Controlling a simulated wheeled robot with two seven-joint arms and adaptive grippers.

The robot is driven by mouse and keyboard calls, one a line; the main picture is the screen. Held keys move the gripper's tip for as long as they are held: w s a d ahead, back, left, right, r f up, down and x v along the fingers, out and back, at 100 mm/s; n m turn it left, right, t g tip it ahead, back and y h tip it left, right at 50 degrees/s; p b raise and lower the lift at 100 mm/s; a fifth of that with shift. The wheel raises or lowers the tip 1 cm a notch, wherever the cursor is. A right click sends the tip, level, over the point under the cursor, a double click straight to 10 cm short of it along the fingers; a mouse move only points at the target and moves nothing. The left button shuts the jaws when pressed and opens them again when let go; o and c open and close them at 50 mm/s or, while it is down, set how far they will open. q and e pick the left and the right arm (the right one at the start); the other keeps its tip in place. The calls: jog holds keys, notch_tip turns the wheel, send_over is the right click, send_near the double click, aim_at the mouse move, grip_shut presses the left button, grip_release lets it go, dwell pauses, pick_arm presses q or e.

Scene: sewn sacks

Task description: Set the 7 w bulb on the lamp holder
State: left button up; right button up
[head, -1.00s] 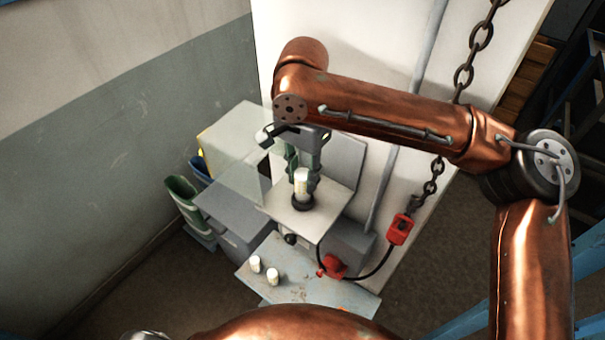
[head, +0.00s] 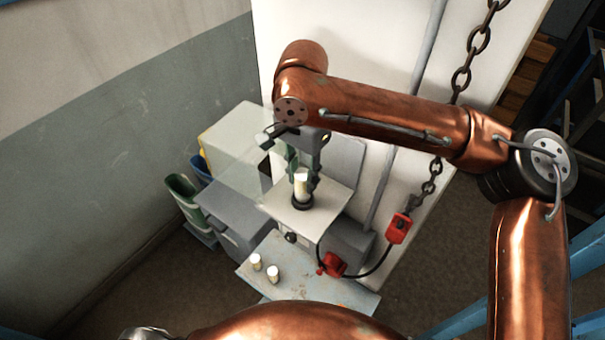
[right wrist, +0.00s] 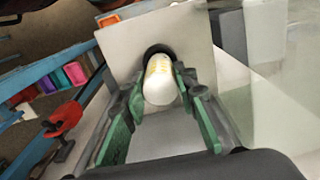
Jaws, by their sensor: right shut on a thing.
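A white bulb with yellow marking (right wrist: 160,82) is between the green-padded fingers of my right gripper (right wrist: 158,92) in the right wrist view. The gripper is shut on it. In the head view the bulb (head: 302,186) stands upright at the black round lamp holder (head: 302,203), on the light plate (head: 325,208). The holder's dark ring also shows behind the bulb in the right wrist view. I cannot tell whether the bulb is fully seated. My right gripper (head: 303,170) reaches down from above in the head view.
Two more white bulbs (head: 256,262) (head: 273,274) stand on the worn blue-grey table (head: 310,285) in front. A red plug piece (head: 332,264) with a black cable is to their right. A clear panel (head: 235,165) stands left of the holder, and a chain hangs at right.

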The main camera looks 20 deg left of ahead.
jog(key=shift+f, duration=0.65)
jog(key=o, duration=0.9)
notch_tip(320, 180, up, 8)
jog(key=p, duration=0.8)
jog(key=shift+r, duration=1.55)
